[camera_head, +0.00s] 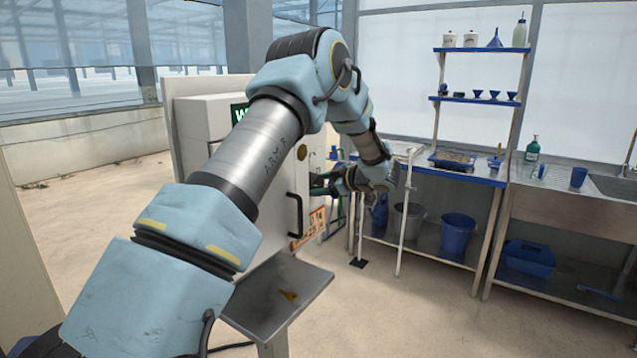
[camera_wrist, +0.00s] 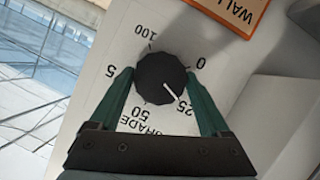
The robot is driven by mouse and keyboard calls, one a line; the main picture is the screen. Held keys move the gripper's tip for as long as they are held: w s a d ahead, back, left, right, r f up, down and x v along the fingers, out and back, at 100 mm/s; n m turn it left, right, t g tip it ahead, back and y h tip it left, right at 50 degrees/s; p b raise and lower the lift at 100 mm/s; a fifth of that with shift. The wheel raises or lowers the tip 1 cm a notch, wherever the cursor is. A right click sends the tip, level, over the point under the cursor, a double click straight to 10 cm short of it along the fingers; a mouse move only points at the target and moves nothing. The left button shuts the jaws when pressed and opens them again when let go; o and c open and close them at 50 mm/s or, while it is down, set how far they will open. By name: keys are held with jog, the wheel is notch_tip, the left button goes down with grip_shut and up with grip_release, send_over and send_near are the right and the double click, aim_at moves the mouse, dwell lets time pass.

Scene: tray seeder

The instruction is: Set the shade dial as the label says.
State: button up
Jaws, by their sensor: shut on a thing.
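The shade dial is a round black knob (camera_wrist: 163,80) on a pale panel (camera_wrist: 90,85). Its white pointer line points at the 25 mark. Marks 0, 25, 50 and 100 and a partly hidden one ending in 5 surround it; the word beneath is upside down and partly covered. My gripper (camera_wrist: 160,74) has its two green fingers on either side of the knob, shut on it. In the head view my gripper (camera_head: 325,184) is at the side of the white cabinet, and the knob cannot be made out. An orange-bordered label (camera_wrist: 240,12) reads "WALL", cut off by the frame.
The white cabinet (camera_head: 192,125) has a black handle (camera_head: 296,215) and a partly hidden green-lettered screen (camera_head: 239,113). A grey metal stand (camera_head: 315,280) is in front. An orange placard (camera_head: 316,222) is below my gripper. A bench with blue shelves (camera_head: 480,101) and buckets (camera_head: 457,235) stands right.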

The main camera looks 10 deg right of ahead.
jog(key=shift+f, duration=0.1)
jog(key=o, duration=1.2)
jog(key=b+v, duration=0.4)
jog(key=v, duration=0.7)
